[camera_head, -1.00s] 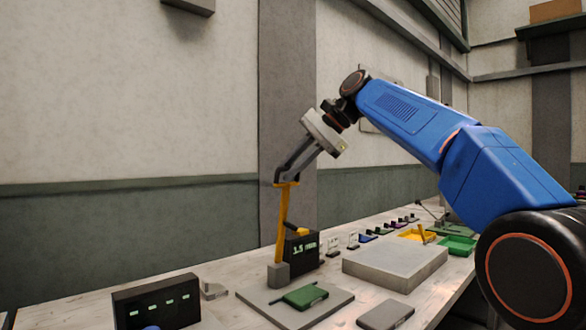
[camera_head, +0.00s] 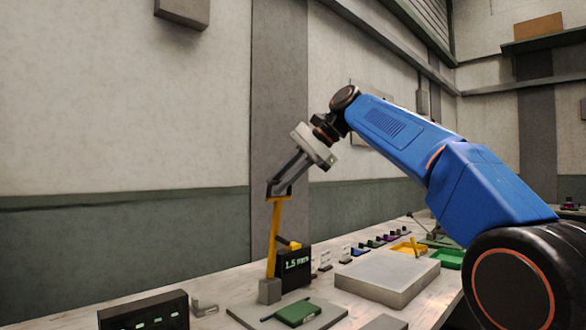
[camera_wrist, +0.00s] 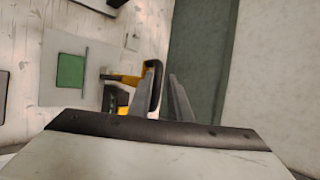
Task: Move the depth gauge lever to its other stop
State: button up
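The depth gauge stands on a grey plate at the lower centre of the head view. A tall yellow bar (camera_head: 273,240) rises nearly upright from its grey block (camera_head: 270,290), with a short crosspiece on top. A shorter yellow arm with a black part (camera_head: 289,243) juts out lower down; I cannot tell which piece is the lever. The black display (camera_head: 297,265) reads 1.5 mm. My gripper (camera_head: 276,190) points down at the bar's top. In the wrist view my gripper (camera_wrist: 165,92) shows a gap between its fingers; a yellow part (camera_wrist: 125,79) lies beside the left finger. Contact is unclear.
A green block (camera_head: 298,312) lies on the grey plate (camera_head: 325,318). A large pale slab (camera_head: 388,275) stands to the right, with yellow and green trays (camera_head: 448,258) behind it. A dark display box (camera_head: 145,312) stands at front left. The wall is close behind.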

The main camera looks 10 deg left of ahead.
jog(key=w+v, duration=0.1)
jog(key=v, duration=1.1)
jog(key=shift+s, duration=0.5)
